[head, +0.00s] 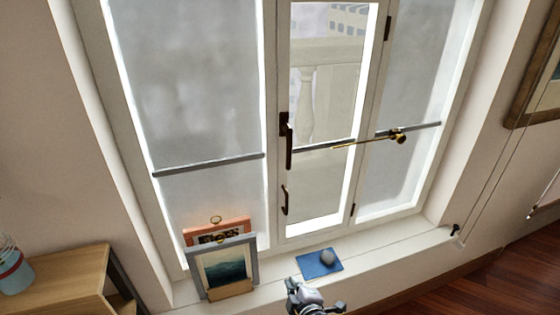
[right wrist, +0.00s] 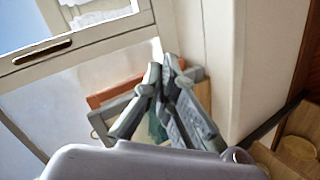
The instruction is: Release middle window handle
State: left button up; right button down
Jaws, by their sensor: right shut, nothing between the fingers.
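The middle window (head: 322,120) is a narrow clear pane in a white frame. Its dark handle (head: 288,148) sits on the left side of the frame and hangs downward. A smaller dark curved pull (head: 284,202) is lower on the same side. In the right wrist view a dark bar-like handle (right wrist: 42,50) lies on the white frame at upper left; I cannot tell which of the two it is. My right gripper (head: 303,292) is below the sill, well below and apart from the handle. Its fingertips (right wrist: 166,66) are together and empty. My left gripper is out of view.
Framed pictures (head: 226,265) lean on the left of the sill. A wooden cabinet (head: 65,275) stands at left. Grey bars cross the windows. Space before the middle pane looks free.

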jog(key=w+a+r+n+t+p, duration=0.1)
jog(key=a+r+n+t, duration=0.1)
jog(key=r, duration=1.3)
jog(key=w+a+r+n+t+y+p, duration=0.1)
jog(key=a+r+n+t, duration=0.2)
jog(key=r, duration=1.2)
jog(key=shift+w+r+y+p, duration=0.3)
jog(key=shift+r, duration=0.05)
jog(key=w+d+p, duration=0.1)
jog(key=w+p, duration=0.2)
jog(key=w, duration=0.8)
jog(key=shift+w+p, duration=0.35)
